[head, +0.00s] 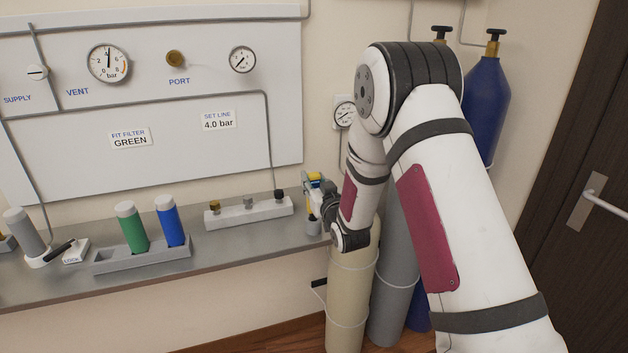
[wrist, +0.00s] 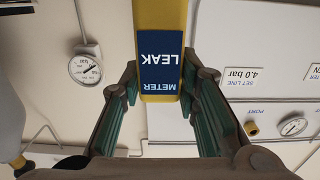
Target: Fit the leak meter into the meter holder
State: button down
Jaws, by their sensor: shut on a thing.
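The leak meter (wrist: 160,12) is yellow with a dark blue label reading LEAK METER, upside down in the wrist view. My gripper (wrist: 160,88) is shut on it, with a green-padded finger on each side near the label. In the head view the meter (head: 314,181) shows as a small yellow and blue piece in my gripper (head: 315,192), at the right end of the bench. A small grey cup, which looks like the meter holder (head: 313,228), stands right below it. The meter's lower end is hard to make out, so I cannot tell whether it is inside the cup.
A white block with several fittings (head: 250,212) stands left of the cup on the metal bench (head: 215,257). Further left is a grey rack (head: 120,262) with green and blue filters. A beige cylinder (head: 350,290) stands close by at the bench's right end.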

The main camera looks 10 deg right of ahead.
jog(key=shift+f+b, duration=0.35)
jog(key=shift+f, duration=0.7)
jog(key=c, duration=1.1)
grip_release()
jog(key=s, duration=0.8)
jog(key=s+d, duration=0.1)
jog(key=s, duration=0.3)
jog(key=shift+r, duration=0.1)
